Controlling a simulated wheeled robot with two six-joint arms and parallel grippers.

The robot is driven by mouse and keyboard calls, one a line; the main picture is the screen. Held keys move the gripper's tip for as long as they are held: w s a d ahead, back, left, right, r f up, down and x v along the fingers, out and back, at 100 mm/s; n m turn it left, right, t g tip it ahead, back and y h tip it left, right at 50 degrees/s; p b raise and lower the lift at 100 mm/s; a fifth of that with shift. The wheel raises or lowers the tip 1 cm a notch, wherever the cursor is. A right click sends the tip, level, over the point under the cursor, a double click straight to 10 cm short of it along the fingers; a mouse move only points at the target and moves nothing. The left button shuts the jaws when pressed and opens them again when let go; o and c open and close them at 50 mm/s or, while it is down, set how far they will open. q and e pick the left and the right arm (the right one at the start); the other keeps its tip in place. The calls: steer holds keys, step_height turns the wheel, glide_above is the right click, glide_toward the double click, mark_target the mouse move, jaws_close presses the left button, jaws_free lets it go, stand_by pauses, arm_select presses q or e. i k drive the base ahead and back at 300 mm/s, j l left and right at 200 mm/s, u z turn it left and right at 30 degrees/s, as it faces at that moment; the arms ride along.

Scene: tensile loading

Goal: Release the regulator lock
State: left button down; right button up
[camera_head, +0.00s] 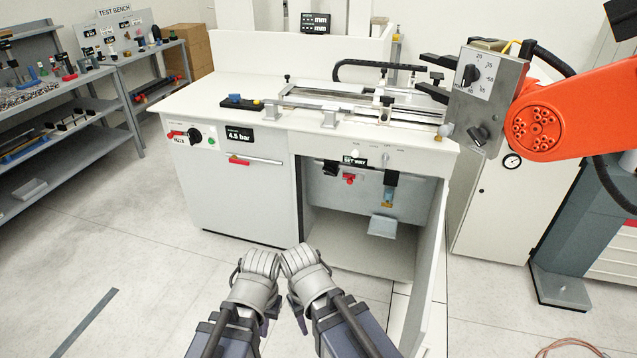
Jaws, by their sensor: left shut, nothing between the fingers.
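The bench front has a black round knob (195,136) with a red part (176,133) at its left and a small label below. A dark display (239,134) reading 4.5 bar is right of it. I cannot tell which part is the regulator lock. A red-handled piece (238,159) sits on the panel lower down. My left gripper (262,262) is shut and empty, low in front of the bench and well apart from the knob. My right gripper (298,260) is close beside it, looks shut and holds nothing visible.
The white bench (240,205) has an open bay at right with a small red valve handle (349,179) and a grey hanging plate (382,226). An orange robot arm (565,120) reaches in at right. Shelves (60,125) stand at left.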

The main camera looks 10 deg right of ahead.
mark_target(349, 177)
steer(key=i+j, duration=0.25)
steer(key=j, duration=0.15)
steer(key=i+j+z, duration=0.1)
steer(key=j, duration=0.3)
steer(key=i+j, duration=0.35)
steer(key=i, duration=0.4)
steer(key=i+j+z, duration=0.15)
steer(key=i, duration=0.2)
steer(key=i+l, duration=0.4)
steer(key=l, duration=0.15)
steer(key=i+l, duration=0.35)
steer(key=l, duration=0.25)
steer(key=z, duration=0.05)
